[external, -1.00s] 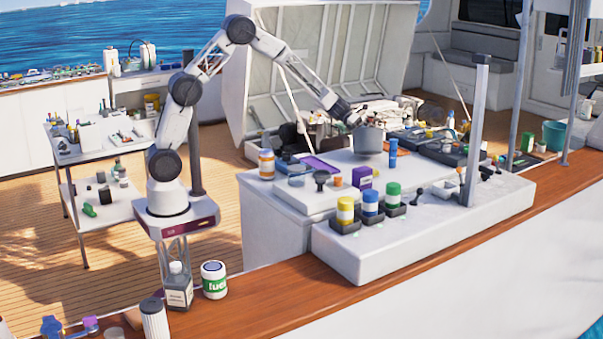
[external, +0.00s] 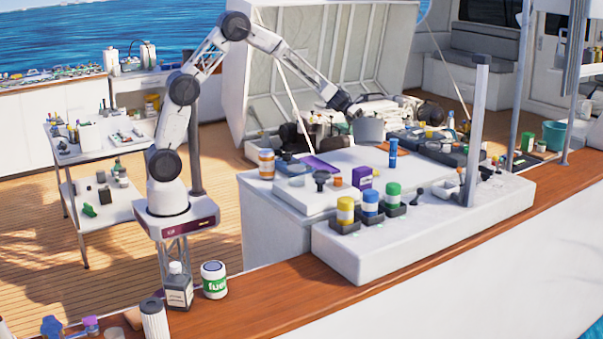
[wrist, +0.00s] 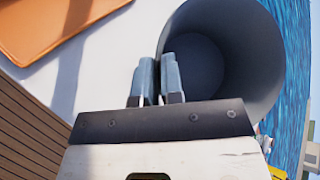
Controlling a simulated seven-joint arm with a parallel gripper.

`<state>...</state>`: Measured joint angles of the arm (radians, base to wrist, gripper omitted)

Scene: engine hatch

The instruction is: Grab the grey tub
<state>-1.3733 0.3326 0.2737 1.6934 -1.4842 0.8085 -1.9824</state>
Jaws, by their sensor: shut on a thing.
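The grey tub (external: 369,131) is in the external view, at the end of my arm above the far part of the white work surface. In the wrist view the tub (wrist: 255,70) is large, and I look into its open round mouth. My gripper (external: 352,112) is at the tub's left rim. In the wrist view my gripper (wrist: 158,82) has its two fingers close together with the tub's wall between them. The tub appears tilted and held clear of the surface.
A blue bottle (external: 393,153) stands right of the tub. Yellow (external: 345,210), blue (external: 370,206) and green-topped (external: 393,196) containers stand in holders at the front. A grey post (external: 475,130) rises at right. The raised hatch lid (external: 320,60) is behind.

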